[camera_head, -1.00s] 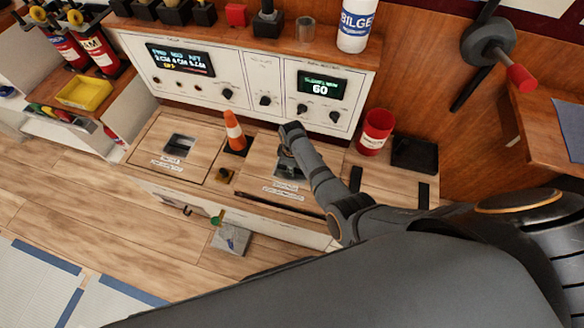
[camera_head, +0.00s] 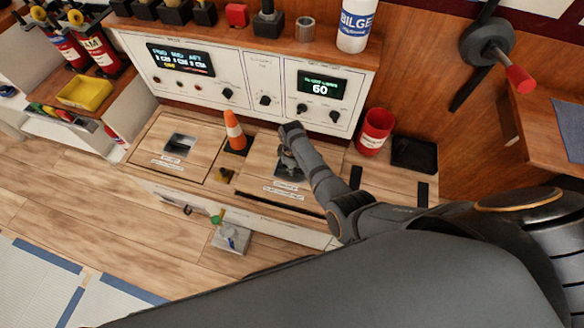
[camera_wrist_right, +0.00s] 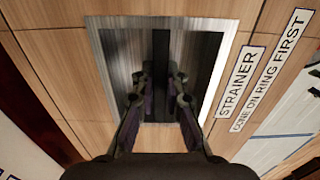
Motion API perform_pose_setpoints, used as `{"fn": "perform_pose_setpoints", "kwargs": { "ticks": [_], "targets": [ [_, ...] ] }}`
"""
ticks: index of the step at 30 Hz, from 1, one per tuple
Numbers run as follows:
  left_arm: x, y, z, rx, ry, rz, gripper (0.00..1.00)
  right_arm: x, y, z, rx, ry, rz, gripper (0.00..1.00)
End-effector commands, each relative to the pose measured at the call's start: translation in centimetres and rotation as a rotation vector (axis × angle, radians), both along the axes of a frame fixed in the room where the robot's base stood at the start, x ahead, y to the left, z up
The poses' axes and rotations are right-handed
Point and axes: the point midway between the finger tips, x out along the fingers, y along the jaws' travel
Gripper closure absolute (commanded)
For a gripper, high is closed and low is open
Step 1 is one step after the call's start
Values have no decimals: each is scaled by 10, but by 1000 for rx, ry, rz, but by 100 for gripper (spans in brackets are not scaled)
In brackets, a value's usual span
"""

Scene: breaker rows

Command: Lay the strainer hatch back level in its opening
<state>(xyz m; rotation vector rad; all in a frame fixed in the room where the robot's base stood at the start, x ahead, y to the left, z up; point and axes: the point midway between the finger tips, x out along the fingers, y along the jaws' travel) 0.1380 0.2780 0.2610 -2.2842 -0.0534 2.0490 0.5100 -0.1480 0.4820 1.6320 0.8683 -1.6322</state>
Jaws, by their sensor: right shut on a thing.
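The strainer hatch (camera_head: 257,165) is a pale wood panel with a labelled edge, and its label (camera_wrist_right: 240,80) shows in the right wrist view. A dark gap (camera_head: 275,207) runs along the hatch's front edge; its exact tilt is hard to tell. My right gripper (camera_head: 287,162) reaches down over the hatch's metal recess. In the right wrist view, my right gripper (camera_wrist_right: 160,75) is shut on the dark handle bar (camera_wrist_right: 161,48) in the silver recess plate (camera_wrist_right: 110,60). My left gripper is not in view.
An orange cone (camera_head: 235,132) stands between the strainer hatch and another hatch (camera_head: 150,140) at left. A red cup (camera_head: 375,131) and a black tray (camera_head: 414,154) stand at right. A grey box (camera_head: 231,239) sits on the floor in front. A control panel (camera_head: 260,75) rises behind.

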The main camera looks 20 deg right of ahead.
Motion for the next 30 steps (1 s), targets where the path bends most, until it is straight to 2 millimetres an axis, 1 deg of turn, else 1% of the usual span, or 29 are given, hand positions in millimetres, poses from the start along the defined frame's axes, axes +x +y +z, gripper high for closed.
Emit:
{"fn": "perform_pose_setpoints", "kwargs": {
  "ticks": [2,8,30],
  "targets": [
    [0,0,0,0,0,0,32,2,0,2,0,-5,0,100],
    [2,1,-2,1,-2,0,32,2,0,-1,0,-5,0,100],
    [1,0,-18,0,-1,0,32,2,0,-22,1,-4,0,100]
  ]
}}
